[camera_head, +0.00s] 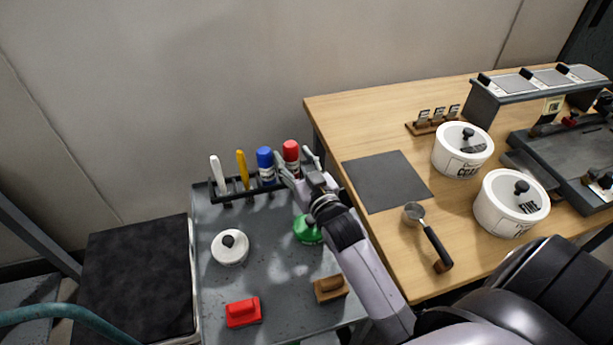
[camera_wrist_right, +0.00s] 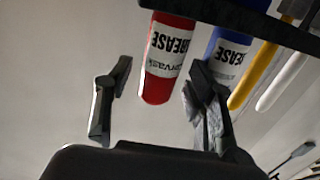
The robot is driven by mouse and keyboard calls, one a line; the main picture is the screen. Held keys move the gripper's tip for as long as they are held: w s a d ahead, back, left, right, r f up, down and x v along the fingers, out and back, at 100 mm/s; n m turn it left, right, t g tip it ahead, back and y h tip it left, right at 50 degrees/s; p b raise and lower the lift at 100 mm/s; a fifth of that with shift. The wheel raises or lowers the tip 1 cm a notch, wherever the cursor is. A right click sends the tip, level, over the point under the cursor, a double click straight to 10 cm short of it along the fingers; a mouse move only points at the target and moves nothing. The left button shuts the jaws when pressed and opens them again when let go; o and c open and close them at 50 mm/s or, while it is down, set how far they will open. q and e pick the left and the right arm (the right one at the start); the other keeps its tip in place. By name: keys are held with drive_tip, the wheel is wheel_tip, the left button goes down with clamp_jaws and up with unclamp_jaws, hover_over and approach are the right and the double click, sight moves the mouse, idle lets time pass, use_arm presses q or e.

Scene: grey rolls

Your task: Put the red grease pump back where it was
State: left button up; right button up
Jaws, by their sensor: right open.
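The red grease pump (camera_head: 291,150) stands upright in the dark rack (camera_head: 234,198) at the back of the grey cart, to the right of the blue grease pump (camera_head: 265,158). My right gripper (camera_head: 297,165) is open at the red pump and covers its lower part in the head view. In the right wrist view the scene is upside down. There the red pump (camera_wrist_right: 168,62) shows between the open fingers of the right gripper (camera_wrist_right: 160,80), with its end in the rack (camera_wrist_right: 270,22). I cannot tell whether the fingers touch it. My left gripper is not in view.
The rack also holds a yellow tool (camera_head: 242,168) and a white tool (camera_head: 217,172). The cart (camera_head: 275,290) carries a white lidded pot, a green item partly behind my arm, a red block and a brown block. A wooden table (camera_head: 350,120) adjoins on the right.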

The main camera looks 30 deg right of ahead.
drive_tip(key=s, duration=1)
drive_tip(key=shift+a+b, duration=0.3)
drive_tip(key=shift+a, duration=0.15)
drive_tip(key=shift+r, duration=0.1)
